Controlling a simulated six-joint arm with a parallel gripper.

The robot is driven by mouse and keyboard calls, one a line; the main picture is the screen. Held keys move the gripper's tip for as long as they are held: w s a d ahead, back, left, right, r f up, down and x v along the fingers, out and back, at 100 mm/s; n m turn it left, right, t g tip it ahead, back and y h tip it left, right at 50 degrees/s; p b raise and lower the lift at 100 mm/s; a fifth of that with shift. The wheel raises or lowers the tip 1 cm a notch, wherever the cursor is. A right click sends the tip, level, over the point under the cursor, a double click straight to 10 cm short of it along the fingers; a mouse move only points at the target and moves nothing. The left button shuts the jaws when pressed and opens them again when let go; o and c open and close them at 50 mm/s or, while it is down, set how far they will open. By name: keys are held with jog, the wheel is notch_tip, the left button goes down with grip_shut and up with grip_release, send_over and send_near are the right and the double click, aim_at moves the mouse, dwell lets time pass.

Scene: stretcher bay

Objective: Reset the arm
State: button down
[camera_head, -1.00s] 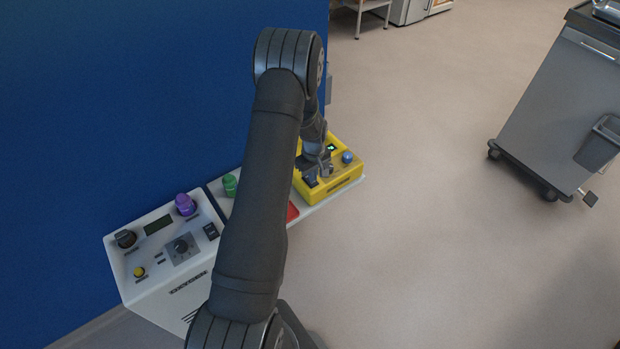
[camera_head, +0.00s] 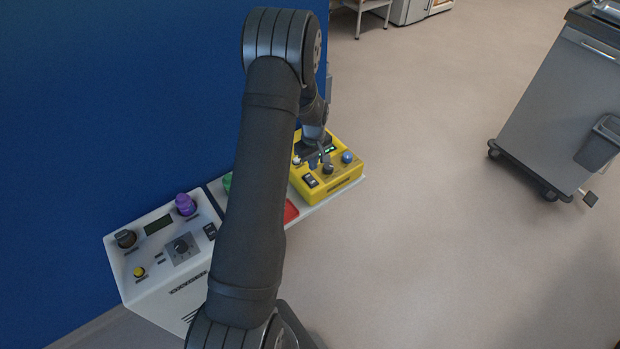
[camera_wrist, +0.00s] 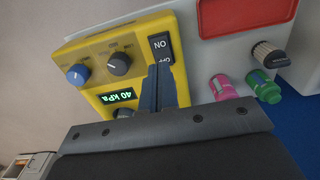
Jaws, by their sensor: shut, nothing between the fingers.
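My gripper (camera_head: 320,163) is over the yellow box in the head view, with my arm reaching down from above. In the wrist view my gripper (camera_wrist: 157,75) is shut with nothing held, its fingertips near the ON/OFF rocker switch; whether they touch it I cannot tell. The yellow box (camera_head: 345,183) has a blue knob (camera_head: 347,157), a black knob (camera_head: 328,169) and the rocker switch (camera_head: 310,181).
A white control box (camera_head: 150,225) with a purple knob (camera_head: 186,204) stands at the left. A red pad (camera_head: 291,210) lies beside the yellow box. The blue wall (camera_head: 110,90) is close behind. A grey cart (camera_head: 560,110) stands at the right, with open floor between.

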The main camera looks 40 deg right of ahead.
aim_at(313, 182)
notch_tip(313, 182, down, 7)
dwell(0.7)
jog(key=shift+r, duration=0.15)
